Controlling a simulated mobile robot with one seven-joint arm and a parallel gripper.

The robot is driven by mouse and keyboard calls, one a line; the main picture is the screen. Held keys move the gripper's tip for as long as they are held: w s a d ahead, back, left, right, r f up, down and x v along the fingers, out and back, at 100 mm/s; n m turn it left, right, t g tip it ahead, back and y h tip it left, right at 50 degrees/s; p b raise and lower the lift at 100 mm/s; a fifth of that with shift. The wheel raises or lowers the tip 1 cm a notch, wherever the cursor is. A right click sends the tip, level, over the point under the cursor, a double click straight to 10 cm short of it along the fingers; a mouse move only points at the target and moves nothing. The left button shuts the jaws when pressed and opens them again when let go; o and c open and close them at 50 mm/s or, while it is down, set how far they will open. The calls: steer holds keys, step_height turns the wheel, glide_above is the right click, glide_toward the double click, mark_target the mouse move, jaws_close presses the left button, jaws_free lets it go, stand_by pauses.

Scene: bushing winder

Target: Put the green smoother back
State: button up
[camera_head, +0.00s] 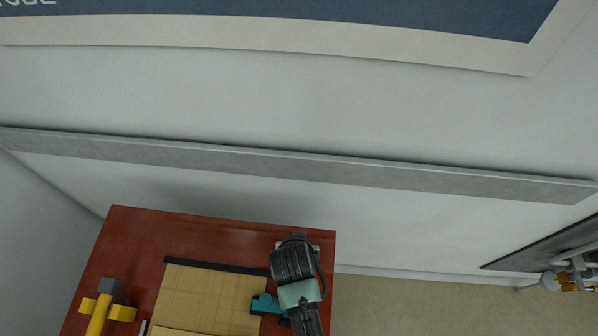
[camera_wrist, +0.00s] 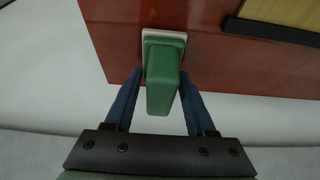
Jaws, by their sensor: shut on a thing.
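The green smoother (camera_wrist: 162,85) is in the wrist view, between the two blue fingers of my gripper (camera_wrist: 160,78), which is shut on it. Its pale base plate (camera_wrist: 150,35) is at its far end, over the red table (camera_wrist: 105,35). I cannot tell whether the plate touches the table. In the head view my arm reaches over the right side of the red table (camera_head: 215,225), and my wrist hides the smoother and fingertips.
A tan board (camera_head: 210,290) with a dark far edge lies on the table. A teal block (camera_head: 265,303) is at its right edge, partly behind my arm. A yellow-handled hammer (camera_head: 98,318) rests in a yellow holder at the left. A wall with a grey rail (camera_head: 300,166) stands behind.

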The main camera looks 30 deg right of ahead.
steer(key=shift+f, duration=0.2)
steer(key=shift+f, duration=0.15)
steer(key=o, duration=1.2)
steer(key=shift+r, duration=0.2)
